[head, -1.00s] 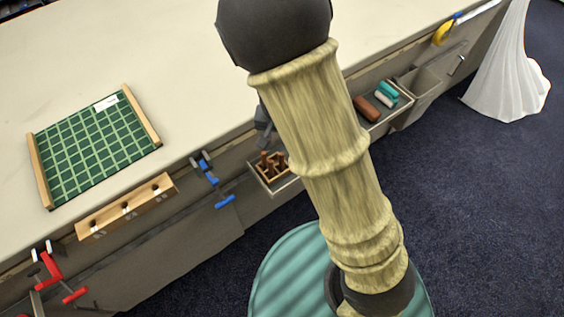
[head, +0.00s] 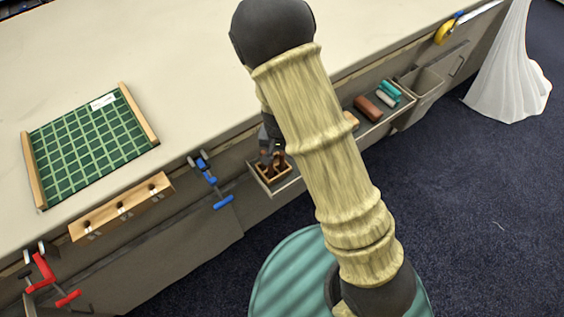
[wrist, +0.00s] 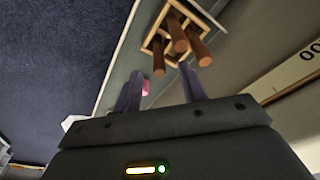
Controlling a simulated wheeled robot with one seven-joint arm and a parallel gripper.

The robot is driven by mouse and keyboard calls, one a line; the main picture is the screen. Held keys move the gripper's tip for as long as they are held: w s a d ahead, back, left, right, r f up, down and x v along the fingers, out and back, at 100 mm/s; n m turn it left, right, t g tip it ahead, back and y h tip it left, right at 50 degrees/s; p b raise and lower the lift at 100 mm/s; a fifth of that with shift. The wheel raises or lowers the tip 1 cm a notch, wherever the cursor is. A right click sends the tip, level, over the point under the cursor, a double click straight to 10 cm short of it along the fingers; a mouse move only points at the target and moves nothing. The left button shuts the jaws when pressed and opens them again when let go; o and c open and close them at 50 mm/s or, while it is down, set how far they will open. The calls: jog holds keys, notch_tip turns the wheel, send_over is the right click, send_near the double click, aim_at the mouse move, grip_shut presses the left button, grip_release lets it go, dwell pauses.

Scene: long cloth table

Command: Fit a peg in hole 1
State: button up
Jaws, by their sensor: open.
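Several brown round pegs (wrist: 179,36) stand in a small wooden box with compartments, the peg box (wrist: 149,43). In the head view the peg box (head: 262,178) sits in a shallow open tray at the table's front side. My gripper (wrist: 161,72) is open, with its two dark fingers pointing toward the pegs; nothing is visibly held. In the head view my gripper (head: 268,145) is just above the peg box, partly hidden by my arm. A wooden block (head: 105,217) with three dark holes is fixed at the table's front edge; its hole numbers are not readable.
A green gridded board (head: 90,150) with wooden side rails lies on the table. Blue clamp (head: 208,177) and red clamp (head: 45,275) hang on the front edge. Another tray (head: 385,110) holds brown and teal pieces. A white draped cloth (head: 510,75) stands far right. Most of the tabletop is clear.

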aim_at(282, 154)
jog(key=f, duration=0.2)
jog(key=w+f, duration=0.1)
jog(key=f, duration=0.2)
jog(key=shift+d+f+b, duration=0.1)
jog(key=shift+d+b, duration=0.1)
jog(key=shift+b, duration=0.15)
jog(key=shift+c, duration=0.2)
grip_shut()
